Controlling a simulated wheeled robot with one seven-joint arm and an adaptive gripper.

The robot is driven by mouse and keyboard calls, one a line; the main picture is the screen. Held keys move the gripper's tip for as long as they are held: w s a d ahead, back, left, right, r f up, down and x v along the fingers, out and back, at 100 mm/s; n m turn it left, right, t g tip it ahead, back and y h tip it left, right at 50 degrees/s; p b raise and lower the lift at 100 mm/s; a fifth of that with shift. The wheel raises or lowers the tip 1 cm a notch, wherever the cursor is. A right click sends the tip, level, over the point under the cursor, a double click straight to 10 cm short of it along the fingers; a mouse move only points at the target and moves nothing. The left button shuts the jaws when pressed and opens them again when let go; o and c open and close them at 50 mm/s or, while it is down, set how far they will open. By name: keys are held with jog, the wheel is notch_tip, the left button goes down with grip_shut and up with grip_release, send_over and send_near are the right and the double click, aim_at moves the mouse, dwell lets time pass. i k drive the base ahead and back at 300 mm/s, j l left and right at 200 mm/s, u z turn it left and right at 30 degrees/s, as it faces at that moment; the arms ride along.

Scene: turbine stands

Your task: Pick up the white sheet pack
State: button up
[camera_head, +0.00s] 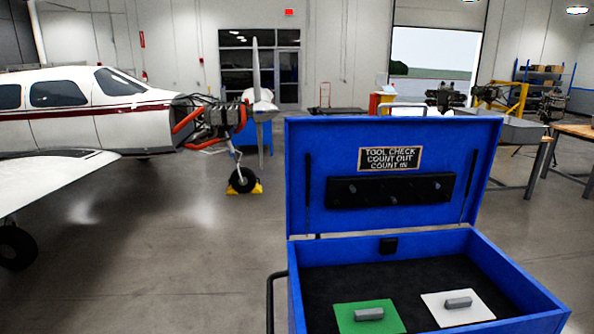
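The white sheet pack (475,315) lies flat on the dark floor of an open blue toolbox, at the right. A small grey block (458,302) sits on its top. A green sheet pack (349,322) with a similar grey block (369,314) on it lies to the left of the white one, with a gap between them. The bottom of the frame cuts close to both. My gripper is not in view.
The blue toolbox (483,264) has raised walls, and its lid (306,140) stands open behind, with a dark holder (345,190) inside it. A dark handle (270,300) sticks out at the left. A small aircraft (85,125) stands at the left; grey floor between is clear.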

aim_at(451, 309)
jog(key=k+l+z, duration=0.15)
jog(key=z, duration=0.25)
jog(key=k+l+z, duration=0.15)
jog(key=l+z, duration=0.3)
